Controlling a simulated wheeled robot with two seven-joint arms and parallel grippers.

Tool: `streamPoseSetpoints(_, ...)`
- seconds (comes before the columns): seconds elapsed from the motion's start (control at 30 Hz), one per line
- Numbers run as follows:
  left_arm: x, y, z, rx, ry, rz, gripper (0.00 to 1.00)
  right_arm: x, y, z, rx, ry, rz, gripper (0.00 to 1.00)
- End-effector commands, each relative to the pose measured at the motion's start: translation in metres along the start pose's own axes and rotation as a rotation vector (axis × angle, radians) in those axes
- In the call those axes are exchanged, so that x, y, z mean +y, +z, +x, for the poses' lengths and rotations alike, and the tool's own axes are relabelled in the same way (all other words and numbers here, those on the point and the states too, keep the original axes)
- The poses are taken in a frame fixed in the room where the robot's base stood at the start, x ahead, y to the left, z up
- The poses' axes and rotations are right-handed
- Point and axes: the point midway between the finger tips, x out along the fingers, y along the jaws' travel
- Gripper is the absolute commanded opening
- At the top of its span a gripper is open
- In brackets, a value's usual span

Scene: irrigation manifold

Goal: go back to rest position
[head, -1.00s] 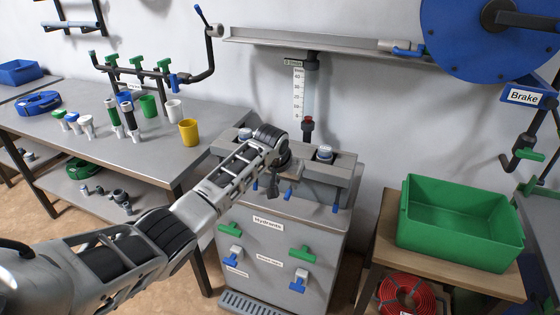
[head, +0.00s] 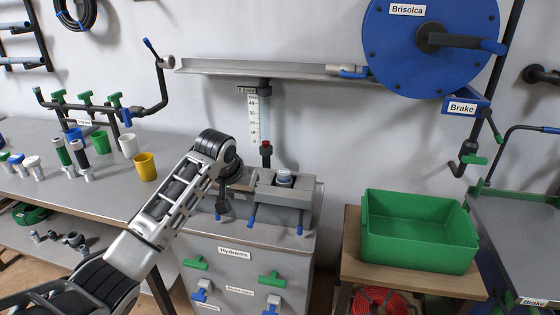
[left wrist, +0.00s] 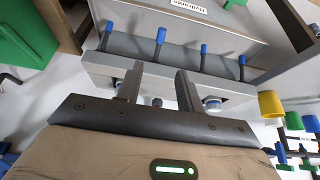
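My left arm comes in from the left in the head view, bent, with its wrist in front of the grey manifold block (head: 290,193) on the hydrants cabinet (head: 250,255). In the left wrist view my left gripper (left wrist: 160,72) has its two fingers apart with nothing between them. The fingers point toward the manifold block (left wrist: 105,68), whose blue-tipped levers (left wrist: 160,36) show beyond them. In the head view the arm's wrist hides the left part of the block, and the fingers are hard to make out. My right gripper is in neither view.
A steel table (head: 110,190) with cups and valve parts stands at the left. A green bin (head: 418,235) sits on a wooden stand (head: 350,262) at the right. A shelf (head: 270,68) and a blue reel (head: 430,42) are on the wall above. Green and blue handles stick out from the cabinet front.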

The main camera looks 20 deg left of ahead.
Motion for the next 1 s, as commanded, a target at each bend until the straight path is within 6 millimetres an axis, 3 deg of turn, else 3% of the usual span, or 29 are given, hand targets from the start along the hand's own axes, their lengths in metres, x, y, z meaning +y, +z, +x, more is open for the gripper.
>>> streamPoseSetpoints(0.17, 0.006, 0.013, 0.013, 0.006, 0.009, 0.017, 0.37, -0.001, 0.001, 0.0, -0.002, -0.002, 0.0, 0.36)
streamPoseSetpoints(0.27, 0.02, 0.045, 0.039, 0.031, 0.034, 0.053, 0.37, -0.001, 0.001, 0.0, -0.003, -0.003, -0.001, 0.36)
streamPoseSetpoints(0.4, 0.049, 0.117, 0.078, 0.108, 0.096, 0.124, 0.37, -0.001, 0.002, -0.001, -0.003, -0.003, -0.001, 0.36)
streamPoseSetpoints(0.53, 0.073, 0.19, 0.093, 0.195, 0.154, 0.17, 0.37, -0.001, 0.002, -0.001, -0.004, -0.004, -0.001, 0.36)
streamPoseSetpoints(0.7, 0.093, 0.278, 0.08, 0.31, 0.206, 0.204, 0.37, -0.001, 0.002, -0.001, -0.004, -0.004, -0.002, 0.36)
streamPoseSetpoints(0.8, 0.099, 0.314, 0.063, 0.369, 0.217, 0.214, 0.37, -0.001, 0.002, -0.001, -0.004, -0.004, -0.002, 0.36)
streamPoseSetpoints(1.0, 0.102, 0.35, 0.037, 0.443, 0.221, 0.225, 0.37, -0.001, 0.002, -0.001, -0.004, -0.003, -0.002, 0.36)
